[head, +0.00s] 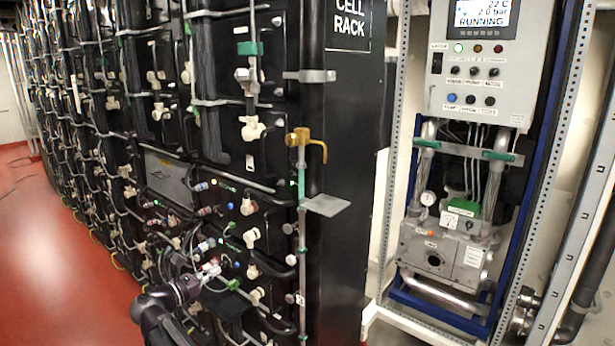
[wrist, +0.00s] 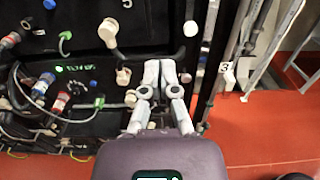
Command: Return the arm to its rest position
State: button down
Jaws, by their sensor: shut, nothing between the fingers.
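My gripper (wrist: 160,68) is shut and empty in the wrist view, its two pale fingertips together in front of the black cell rack. In the head view my gripper (head: 212,270) is small, low in front of the rack, at the end of my dark arm (head: 165,310). Cables and pale knobs of the rack lie close behind it. I cannot tell whether the fingers touch any of them.
The black cell rack (head: 345,130) carries many cables, connectors and cream valve knobs (head: 252,128). A yellow valve handle (head: 308,142) and a grey plate (head: 325,205) stick out at its corner. A pump cabinet (head: 478,70) stands at right. Red floor (head: 45,265) is open at left.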

jog(key=s+d+f+m+g+y, duration=0.1)
jog(key=d+f+m+g, duration=0.25)
jog(key=d, duration=0.55)
jog(key=s+d+f+m+g+y, duration=0.1)
jog(key=d+f+m+g, duration=0.3)
jog(key=d, duration=0.5)
jog(key=s+d+f+m+g, duration=0.15)
jog(key=d+f+m, duration=0.3)
jog(key=d, duration=0.55)
jog(key=s+d+f+m+g+y, duration=0.2)
jog(key=s+d+m+y, duration=0.2)
jog(key=s+d+m, duration=0.2)
jog(key=s+d+f+m+g+y+p, duration=0.1)
jog(key=s+d+f+m+g+y, duration=0.2)
jog(key=m, duration=0.7)
jog(key=s+d+y, duration=0.2)
jog(key=s+d, duration=0.2)
jog(key=d, duration=0.1)
jog(key=shift+s+f, duration=0.2)
jog(key=shift+s, duration=0.05)
jog(key=shift+d, duration=0.1)
